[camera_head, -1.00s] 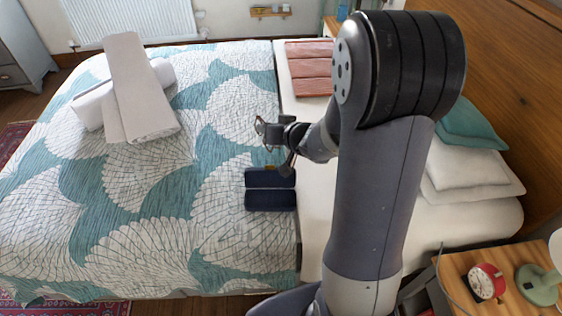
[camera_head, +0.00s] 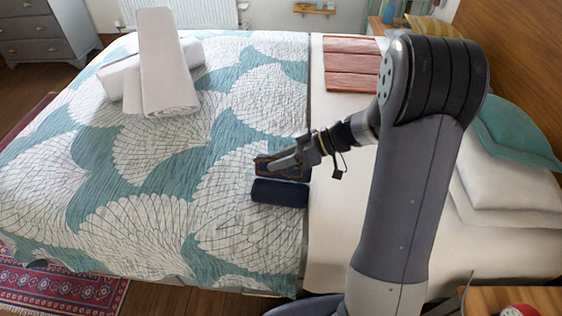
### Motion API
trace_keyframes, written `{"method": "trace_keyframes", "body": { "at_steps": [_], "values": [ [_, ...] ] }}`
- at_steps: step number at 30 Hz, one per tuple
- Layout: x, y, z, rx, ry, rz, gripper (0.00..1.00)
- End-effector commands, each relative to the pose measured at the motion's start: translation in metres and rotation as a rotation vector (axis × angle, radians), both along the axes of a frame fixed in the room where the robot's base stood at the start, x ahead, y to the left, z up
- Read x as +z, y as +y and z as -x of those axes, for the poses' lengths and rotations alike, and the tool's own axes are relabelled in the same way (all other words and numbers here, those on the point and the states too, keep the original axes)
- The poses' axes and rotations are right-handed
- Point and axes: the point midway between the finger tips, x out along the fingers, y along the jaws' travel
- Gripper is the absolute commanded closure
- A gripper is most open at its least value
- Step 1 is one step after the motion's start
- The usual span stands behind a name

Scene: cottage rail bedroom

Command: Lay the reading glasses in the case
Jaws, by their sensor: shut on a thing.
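The dark navy case (camera_head: 279,193) lies open on the bed, its two halves side by side. Its far half (camera_head: 300,174) is partly hidden by my gripper. My gripper (camera_head: 273,168) reaches in from the right, low over the far half, and is shut on the reading glasses (camera_head: 262,163). Only a small brownish part of the glasses shows at the fingertips. I cannot tell whether they touch the case.
The bed has a teal and white patterned quilt (camera_head: 150,222). Rolled white towels (camera_head: 168,75) lie at the far left, a folded pinkish cloth (camera_head: 351,65) at the back. White and teal pillows (camera_head: 515,132) are at the right. The quilt left of the case is clear.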

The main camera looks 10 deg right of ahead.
Motion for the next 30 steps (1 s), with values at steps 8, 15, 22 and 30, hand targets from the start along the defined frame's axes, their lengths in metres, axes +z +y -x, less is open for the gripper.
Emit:
{"method": "trace_keyframes", "body": {
  "at_steps": [8,15,22,30],
  "values": [
    [0.001,0.000,0.000,-0.003,-0.001,0.000,0.86],
    [-0.002,-0.001,-0.001,-0.004,0.000,0.001,0.86],
    [-0.012,-0.001,0.000,-0.004,0.000,0.002,0.86],
    [-0.029,-0.001,0.000,-0.004,0.001,0.002,0.86]
  ]
}}
